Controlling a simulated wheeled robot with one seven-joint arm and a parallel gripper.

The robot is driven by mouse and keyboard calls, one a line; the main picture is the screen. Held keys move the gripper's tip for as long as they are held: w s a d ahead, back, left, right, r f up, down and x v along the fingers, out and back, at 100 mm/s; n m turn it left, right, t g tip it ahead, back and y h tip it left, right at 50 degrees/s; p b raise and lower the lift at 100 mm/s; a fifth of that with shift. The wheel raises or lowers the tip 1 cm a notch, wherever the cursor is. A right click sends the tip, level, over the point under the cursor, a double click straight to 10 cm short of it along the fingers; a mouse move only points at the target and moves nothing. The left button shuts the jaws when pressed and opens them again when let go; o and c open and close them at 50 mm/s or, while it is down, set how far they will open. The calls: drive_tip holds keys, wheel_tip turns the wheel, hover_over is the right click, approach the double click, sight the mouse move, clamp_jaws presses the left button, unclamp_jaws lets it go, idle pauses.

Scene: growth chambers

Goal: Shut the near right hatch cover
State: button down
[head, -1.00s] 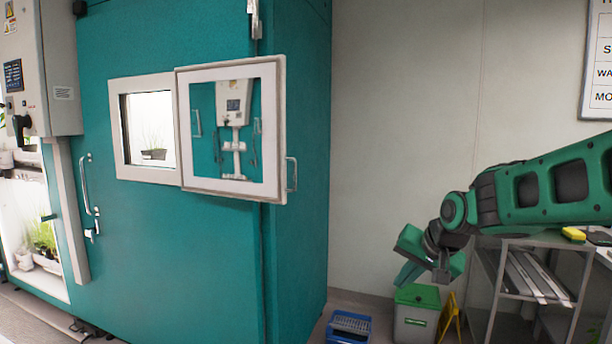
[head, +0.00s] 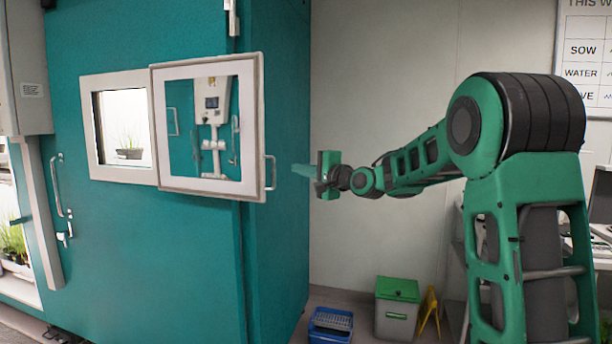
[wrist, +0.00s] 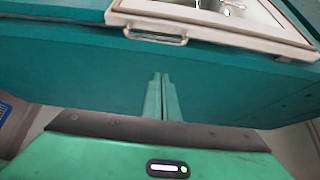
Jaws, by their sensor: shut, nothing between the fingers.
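The hatch cover (head: 161,133) is a pale square frame with a mirror-like pane, hinged beside a window opening (head: 88,130) in the teal chamber. It stands swung open, with its handle (head: 271,173) on its right edge. My gripper (head: 296,170) is shut and empty, just right of the handle and apart from it, pointing left. In the wrist view the shut fingers (wrist: 161,97) point toward the teal chamber wall, with the cover (wrist: 215,22) and its handle (wrist: 155,36) above them.
The teal chamber (head: 150,270) fills the left. A blue crate (head: 330,325), a grey bin with green lid (head: 397,310) and a yellow sign (head: 429,308) stand on the floor below.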

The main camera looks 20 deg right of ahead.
drive_tip(key=shift+w+a, duration=0.35)
drive_tip(key=shift+a, duration=0.45)
drive_tip(key=shift+w+a, duration=0.3)
drive_tip(key=shift+a, duration=0.5)
drive_tip(key=shift+w+a, duration=0.35)
drive_tip(key=shift+a, duration=0.45)
